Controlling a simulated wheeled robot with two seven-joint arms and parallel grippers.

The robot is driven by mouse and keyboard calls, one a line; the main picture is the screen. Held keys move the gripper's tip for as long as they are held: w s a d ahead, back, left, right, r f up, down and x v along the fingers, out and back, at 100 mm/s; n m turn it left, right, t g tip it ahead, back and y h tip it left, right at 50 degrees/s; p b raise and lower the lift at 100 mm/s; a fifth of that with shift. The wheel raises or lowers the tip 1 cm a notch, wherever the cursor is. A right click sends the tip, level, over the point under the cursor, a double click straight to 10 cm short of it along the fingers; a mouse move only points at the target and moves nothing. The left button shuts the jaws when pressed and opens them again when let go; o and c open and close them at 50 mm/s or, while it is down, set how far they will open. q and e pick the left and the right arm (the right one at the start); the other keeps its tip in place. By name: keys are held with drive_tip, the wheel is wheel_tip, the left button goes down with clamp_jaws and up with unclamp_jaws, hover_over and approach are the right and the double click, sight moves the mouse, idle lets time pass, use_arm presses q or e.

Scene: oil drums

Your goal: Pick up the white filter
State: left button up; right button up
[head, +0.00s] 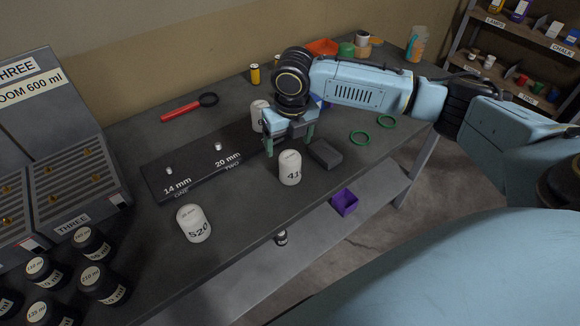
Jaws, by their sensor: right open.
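Several white cylinders with printed numbers, which look like the filters, are on the dark workbench. One marked "520" (194,224) stands near the front edge. One with a number starting "41" (290,168) stands just in front of my right gripper (289,143). A third (258,113) is behind the gripper and partly hidden by it. My right gripper points down with its green-tipped fingers apart and nothing seen between them. I cannot tell whether a finger touches the "41" cylinder. My left gripper is not in view.
A black board (190,173) marked 14 mm and 20 mm lies behind the cylinders. Black jars (103,283) and a grey rack (70,180) fill the left. A purple box (344,202) sits on the lower shelf.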

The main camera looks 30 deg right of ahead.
sight(290, 156)
drive_tip(key=f, duration=0.3)
drive_tip(key=shift+w+f, duration=0.1)
drive_tip(key=shift+w, duration=0.1)
drive_tip(key=shift+d+f, duration=0.2)
drive_tip(key=shift+f, duration=2.45)
drive_tip(key=shift+r, duration=0.1)
drive_tip(key=c, duration=1.2)
